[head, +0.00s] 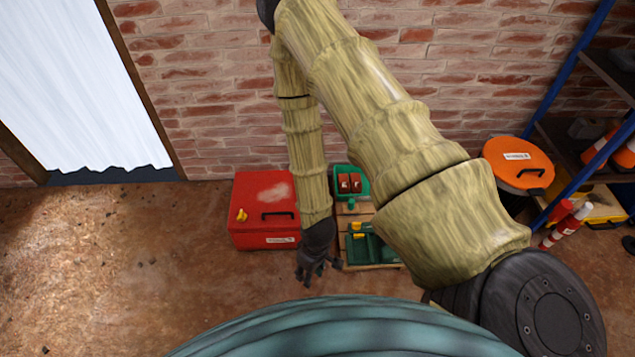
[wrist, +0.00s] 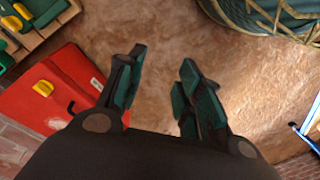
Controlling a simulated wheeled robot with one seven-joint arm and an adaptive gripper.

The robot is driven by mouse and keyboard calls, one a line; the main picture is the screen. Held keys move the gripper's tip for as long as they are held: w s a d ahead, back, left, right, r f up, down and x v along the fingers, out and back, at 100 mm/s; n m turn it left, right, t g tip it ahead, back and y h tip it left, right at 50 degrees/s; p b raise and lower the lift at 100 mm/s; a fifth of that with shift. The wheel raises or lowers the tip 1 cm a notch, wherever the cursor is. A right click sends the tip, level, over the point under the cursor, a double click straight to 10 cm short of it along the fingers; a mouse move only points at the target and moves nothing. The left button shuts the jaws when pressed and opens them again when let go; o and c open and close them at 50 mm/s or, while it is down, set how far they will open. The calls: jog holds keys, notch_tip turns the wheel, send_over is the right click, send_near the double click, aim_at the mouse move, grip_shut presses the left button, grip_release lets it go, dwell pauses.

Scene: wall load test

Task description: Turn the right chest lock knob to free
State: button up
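The red chest (head: 250,190) stands on the floor against the brick wall. In the head view, a left yellow knob (head: 242,215) and a black handle (head: 278,214) show on it; my arm hides its right side. The wrist view shows the chest (wrist: 25,105) at left, with the right yellow knob (wrist: 42,88) on the side towards the green boxes. Which way this knob is set I cannot tell. My gripper (head: 320,272) hangs in front of the chest's right edge, apart from the knob. Its fingers (wrist: 162,60) are spread, with only floor between them.
Green boxes (head: 368,250) sit on a wooden stand (head: 385,265) just right of the chest. The floor (head: 130,260) left of the chest is mostly clear.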

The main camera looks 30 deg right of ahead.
jog(key=w+d+f+n+b, duration=0.3)
jog(key=w+d+f+b, duration=0.15)
jog(key=w, duration=0.35)
jog(key=w+d+f+n+b, duration=0.25)
jog(key=w+f+b, duration=0.2)
jog(key=w, duration=0.35)
jog(key=w+d+n+h+b, duration=0.2)
jog(key=w+d+n+b, duration=0.2)
jog(key=w+d+b, duration=0.65)
jog(key=shift+m, duration=0.35)
jog(key=d+f, duration=0.1)
jog(key=f, duration=0.2)
jog(key=w+d+f, duration=0.1)
jog(key=f, duration=0.2)
jog(key=d+f, duration=0.1)
jog(key=f, duration=0.3)
jog(key=shift+w, duration=0.3)
grip_shut()
